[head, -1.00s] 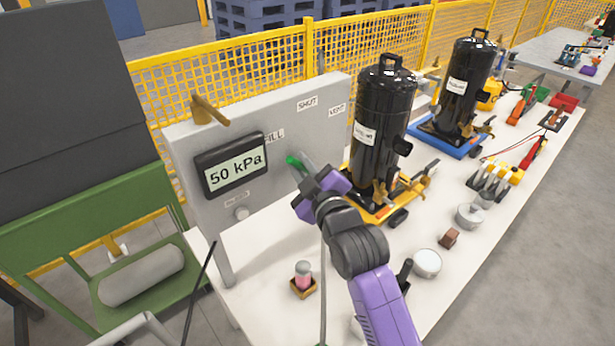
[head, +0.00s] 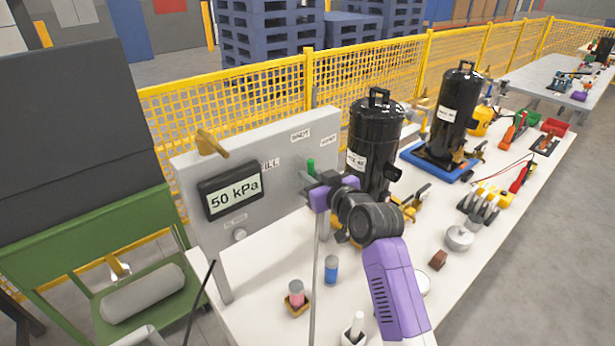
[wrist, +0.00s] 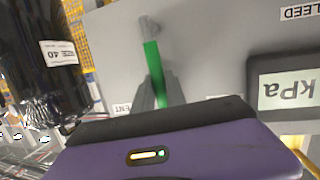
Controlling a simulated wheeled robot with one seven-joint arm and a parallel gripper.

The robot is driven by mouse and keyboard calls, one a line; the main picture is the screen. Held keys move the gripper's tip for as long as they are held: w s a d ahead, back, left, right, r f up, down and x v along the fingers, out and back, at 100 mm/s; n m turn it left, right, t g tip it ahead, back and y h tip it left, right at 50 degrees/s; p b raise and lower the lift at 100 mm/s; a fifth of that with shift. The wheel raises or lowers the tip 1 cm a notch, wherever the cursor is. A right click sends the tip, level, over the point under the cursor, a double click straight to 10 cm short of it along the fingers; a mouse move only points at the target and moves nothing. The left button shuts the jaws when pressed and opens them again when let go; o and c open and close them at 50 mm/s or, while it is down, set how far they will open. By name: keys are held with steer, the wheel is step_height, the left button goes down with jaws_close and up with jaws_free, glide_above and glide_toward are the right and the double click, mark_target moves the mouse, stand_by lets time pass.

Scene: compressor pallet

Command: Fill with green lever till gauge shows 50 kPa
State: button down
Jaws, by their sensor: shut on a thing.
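The gauge (head: 233,197) on the grey panel (head: 262,205) reads 50 kPa. The green lever (head: 310,167) stands about upright on the panel, pointing toward the SHUT label (head: 300,136). The FILL label (head: 270,164) is to its left and the VENT label (head: 328,141) to its right. My gripper (head: 313,182) is shut on the lever's green handle. In the wrist view the green handle (wrist: 153,70) runs between the grey fingers (wrist: 155,92); its lower end is hidden by my gripper.
Two black tanks stand right of the panel, the nearer one (head: 374,140) close to my gripper. A brass lever (head: 212,143) sits at the panel's top left.

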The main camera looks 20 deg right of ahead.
steer(key=shift+d, duration=0.2)
stand_by(0.3)
steer(key=c, duration=1.4)
jaws_free()
steer(key=shift+o, duration=0.2)
steer(key=b+v, duration=0.1)
steer(key=v, duration=0.6)
steer(key=shift+s, duration=0.35)
steer(key=shift+d+r, duration=0.1)
